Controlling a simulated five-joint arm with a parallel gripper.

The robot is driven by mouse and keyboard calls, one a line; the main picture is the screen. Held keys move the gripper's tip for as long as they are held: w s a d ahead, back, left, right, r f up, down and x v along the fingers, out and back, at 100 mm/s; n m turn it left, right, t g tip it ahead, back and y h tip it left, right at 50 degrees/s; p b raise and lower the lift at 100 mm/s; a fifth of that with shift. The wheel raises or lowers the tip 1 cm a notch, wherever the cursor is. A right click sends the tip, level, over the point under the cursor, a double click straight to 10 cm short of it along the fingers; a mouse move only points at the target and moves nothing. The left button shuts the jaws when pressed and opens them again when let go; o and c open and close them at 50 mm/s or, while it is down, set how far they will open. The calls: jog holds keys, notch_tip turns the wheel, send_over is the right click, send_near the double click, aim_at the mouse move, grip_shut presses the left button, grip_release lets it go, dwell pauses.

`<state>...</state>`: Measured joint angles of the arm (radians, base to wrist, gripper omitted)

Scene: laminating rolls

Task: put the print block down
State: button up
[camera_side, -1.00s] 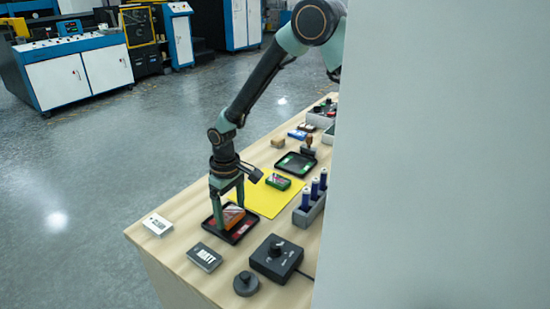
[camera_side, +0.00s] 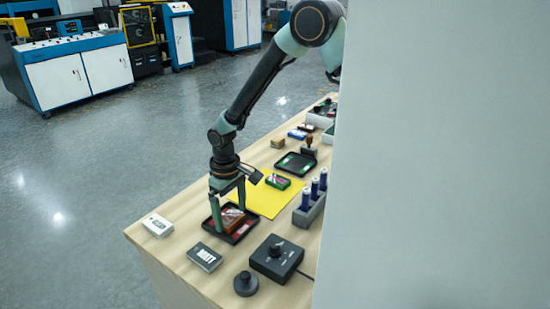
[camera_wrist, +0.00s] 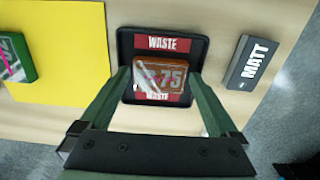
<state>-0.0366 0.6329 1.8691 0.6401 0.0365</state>
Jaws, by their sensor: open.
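The orange-brown print block (camera_side: 232,219), marked 75, lies in the black tray (camera_side: 243,236) with red labels reading WASTE. In the wrist view the block (camera_wrist: 164,77) lies flat near the tray's middle, between the two labels, covering part of the lower one. A shiny clear film seems to cover its left part. My gripper (camera_side: 229,212) is open above the tray, with its green fingers on either side of the block. In the wrist view the fingers (camera_wrist: 164,82) stand slightly apart from the block's sides. The near finger partly hides the block in the side view.
A yellow mat (camera_side: 255,201) with a green block (camera_side: 277,182) lies beside the tray. A MATT box (camera_side: 204,257), a white box (camera_side: 157,225), a knob box (camera_side: 276,259) and a round black knob (camera_side: 246,284) stand around it. A grey wall hides the right side.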

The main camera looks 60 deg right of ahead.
notch_tip(320, 180, up, 12)
notch_tip(320, 180, up, 6)
jog(key=r+t, duration=0.1)
jog(key=t, duration=0.1)
send_over(232, 219)
jog(key=s, duration=0.4)
jog(key=s+d+r+t, duration=0.1)
jog(key=s+r+t, duration=0.2)
jog(key=s, duration=0.5)
jog(key=shift+s+d+r+t, duration=0.2)
jog(key=shift+d+r+t, duration=0.1)
jog(key=shift+r, duration=0.4)
